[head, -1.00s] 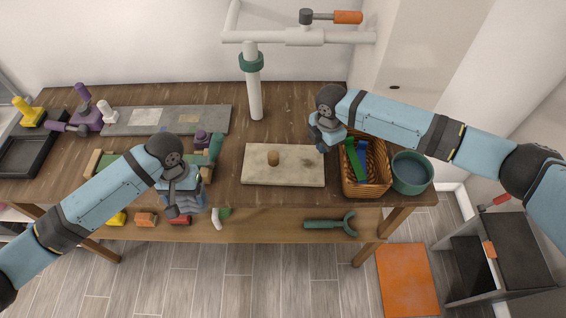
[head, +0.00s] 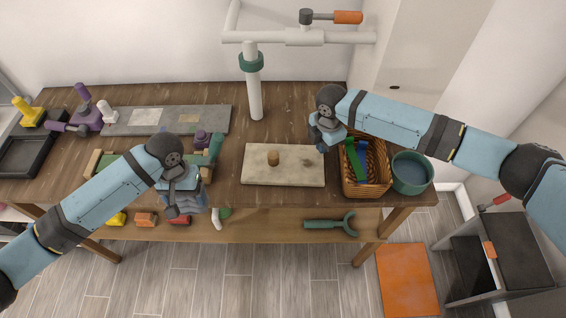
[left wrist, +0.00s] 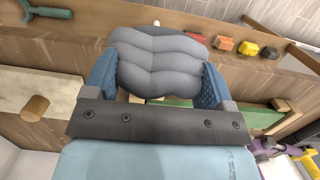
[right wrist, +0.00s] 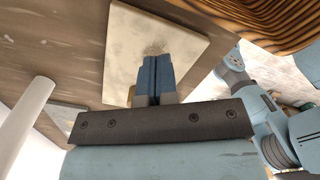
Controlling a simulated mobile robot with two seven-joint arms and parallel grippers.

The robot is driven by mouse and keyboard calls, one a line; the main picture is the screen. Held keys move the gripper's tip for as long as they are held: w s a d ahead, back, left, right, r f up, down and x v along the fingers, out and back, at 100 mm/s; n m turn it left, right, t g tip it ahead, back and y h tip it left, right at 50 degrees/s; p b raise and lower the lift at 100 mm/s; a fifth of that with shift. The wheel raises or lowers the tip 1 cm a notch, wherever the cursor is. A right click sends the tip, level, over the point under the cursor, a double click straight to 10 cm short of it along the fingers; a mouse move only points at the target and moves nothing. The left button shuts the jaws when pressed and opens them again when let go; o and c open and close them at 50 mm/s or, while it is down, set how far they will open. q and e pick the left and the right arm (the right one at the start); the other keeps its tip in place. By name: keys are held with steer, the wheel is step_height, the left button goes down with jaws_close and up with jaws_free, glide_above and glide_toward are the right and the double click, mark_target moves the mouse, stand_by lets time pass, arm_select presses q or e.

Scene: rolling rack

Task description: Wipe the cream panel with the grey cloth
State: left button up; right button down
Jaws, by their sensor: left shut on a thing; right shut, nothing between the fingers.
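The cream panel (head: 284,177) lies flat on the wooden bench, with a wooden knob (head: 273,158) on it and a brownish smudge (head: 307,162) right of the knob. The panel also shows in the right wrist view (right wrist: 130,50). My left gripper (head: 184,205) is left of the panel, near the bench's front edge. It is shut on the grey cloth (left wrist: 160,62), a folded, ridged bundle between its blue fingers. My right gripper (head: 322,146) is shut and empty by the panel's back right corner; its closed fingers show in the right wrist view (right wrist: 156,78).
A wicker basket (head: 366,188) with green and blue pieces and a teal pot (head: 411,173) stand right of the panel. A white pipe (head: 254,90) rises behind it. A green-topped board (head: 122,166) lies near my left arm. A lower shelf (head: 270,225) holds several items.

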mark_target(320, 163)
arm_select(q)
steer(key=shift+f+b, duration=1.2)
arm_select(e)
steer(key=shift+f, duration=3)
arm_select(q)
step_height(320, 163, up, 4)
steer(key=p, duration=0.4)
steer(key=shift+r, duration=0.2)
arm_select(e)
step_height(320, 163, up, 4)
steer(key=shift+r, duration=0.25)
arm_select(q)
steer(key=shift+r+p, duration=0.15)
steer(key=shift+p, duration=0.2)
arm_select(e)
steer(key=shift+r, duration=0.75)
arm_select(q)
step_height(320, 163, down, 3)
steer(key=b, duration=0.2)
steer(key=shift+r+b, duration=0.1)
steer(key=shift+b, duration=0.3)
arm_select(e)
step_height(320, 163, up, 12)
